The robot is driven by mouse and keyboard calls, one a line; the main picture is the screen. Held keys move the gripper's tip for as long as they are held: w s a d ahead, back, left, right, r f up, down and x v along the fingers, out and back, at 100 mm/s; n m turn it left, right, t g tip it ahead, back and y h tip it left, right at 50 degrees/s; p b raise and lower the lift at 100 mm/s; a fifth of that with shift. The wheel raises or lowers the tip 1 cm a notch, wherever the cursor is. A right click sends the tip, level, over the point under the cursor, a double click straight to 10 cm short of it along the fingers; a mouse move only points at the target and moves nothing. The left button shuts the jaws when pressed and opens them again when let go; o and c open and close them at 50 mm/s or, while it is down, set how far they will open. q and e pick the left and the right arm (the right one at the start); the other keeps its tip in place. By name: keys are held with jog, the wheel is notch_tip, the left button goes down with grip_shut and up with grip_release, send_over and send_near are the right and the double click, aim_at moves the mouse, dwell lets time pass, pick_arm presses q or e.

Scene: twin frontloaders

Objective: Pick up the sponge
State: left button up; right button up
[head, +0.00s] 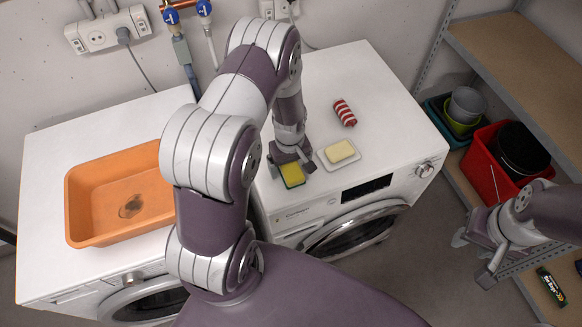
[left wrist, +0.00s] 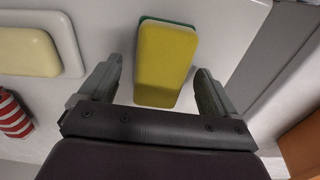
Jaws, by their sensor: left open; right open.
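The sponge (head: 292,175) is yellow with a green layer and lies on top of the right-hand washing machine, near its front left edge. In the left wrist view the sponge (left wrist: 163,62) lies between the two finger lines, with its near end between the open fingers. My left gripper (head: 290,163) is open just behind the sponge and points down at it; it also shows in the left wrist view (left wrist: 158,88). I cannot tell whether a finger touches the sponge. My right gripper (head: 474,257) is open and empty, off to the right above the floor.
A soap bar (head: 340,151) on a white dish (head: 351,161) lies just right of the sponge. A red-and-white striped roll (head: 345,112) lies behind it. An orange basin (head: 85,226) stands on the left machine. A shelf (head: 520,50) with a red bucket (head: 482,168) stands at right.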

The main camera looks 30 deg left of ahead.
pick_arm(q)
jog(key=shift+w+a+f, duration=0.15)
jog(key=shift+a+f, duration=0.2)
jog(key=shift+f, duration=0.15)
jog(key=shift+d+r, duration=0.1)
jog(key=shift+d, duration=0.25)
jog(key=c, duration=0.4)
jog(key=shift+r, duration=0.1)
jog(key=c, duration=0.5)
jog(key=shift+c, duration=1.1)
jog(key=shift+a, duration=0.1)
pick_arm(e)
jog(key=shift+a, duration=0.1)
